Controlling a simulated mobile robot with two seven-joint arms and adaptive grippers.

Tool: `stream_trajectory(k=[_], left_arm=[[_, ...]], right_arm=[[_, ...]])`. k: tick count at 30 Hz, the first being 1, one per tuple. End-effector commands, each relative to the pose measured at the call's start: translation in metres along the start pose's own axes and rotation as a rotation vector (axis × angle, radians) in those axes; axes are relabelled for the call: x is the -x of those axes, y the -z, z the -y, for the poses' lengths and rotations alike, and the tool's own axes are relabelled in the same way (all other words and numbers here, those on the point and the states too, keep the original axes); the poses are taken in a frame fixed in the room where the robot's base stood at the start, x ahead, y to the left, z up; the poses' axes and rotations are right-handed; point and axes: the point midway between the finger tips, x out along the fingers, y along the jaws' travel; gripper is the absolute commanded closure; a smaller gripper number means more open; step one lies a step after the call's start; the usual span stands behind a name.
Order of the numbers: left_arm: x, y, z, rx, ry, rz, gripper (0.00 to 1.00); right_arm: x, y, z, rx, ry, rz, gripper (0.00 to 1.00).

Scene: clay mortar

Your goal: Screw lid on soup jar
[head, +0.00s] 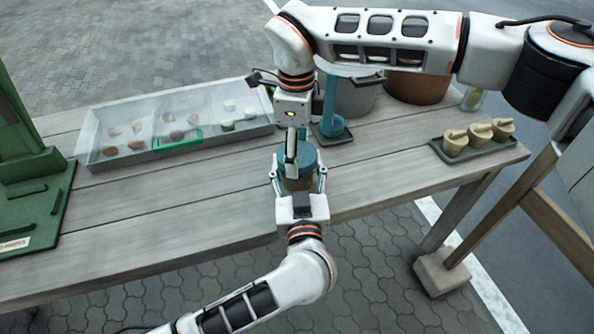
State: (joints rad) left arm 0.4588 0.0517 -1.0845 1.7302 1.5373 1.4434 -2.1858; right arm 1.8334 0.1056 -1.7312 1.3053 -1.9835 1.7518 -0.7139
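My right gripper (291,172) points down from above, one finger in front of the lid. Its other finger is hidden, so its grip on the lid is unclear.
A clear-sided tray (180,153) with several food pieces lies left. A green stand (35,205) is at far left. Behind are a blue tool (331,122), a grey pot (352,98) and a brown pot (418,88). A dark tray holding 3 tan pots (478,134) is right.

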Motion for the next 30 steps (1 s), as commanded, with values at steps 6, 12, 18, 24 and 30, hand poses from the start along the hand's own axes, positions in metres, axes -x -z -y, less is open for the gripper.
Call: stream_trajectory(k=[6,12,18,24,30], left_arm=[[0.0001,0.0,0.0,0.001,0.0,0.0,1.0],[0.0001,0.0,-0.0001,0.001,0.0,0.0,1.0],[0.0001,0.0,-0.0001,0.001,0.0,0.0,1.0],[0.0001,0.0,-0.0001,0.001,0.0,0.0,1.0],[0.0001,0.0,-0.0001,0.001,0.0,0.0,1.0]], right_arm=[[-0.0009,0.0003,-0.0002,-0.157,0.0,-0.001,0.66],[-0.001,0.0003,-0.0002,-0.16,0.0,-0.001,0.66],[-0.0009,0.0002,-0.0002,-0.159,0.0,-0.001,0.23],[-0.0006,0.0001,-0.0002,-0.158,0.0,-0.001,0.23],[0.0075,-0.0001,0.0004,-0.158,0.002,0.0,0.23]])
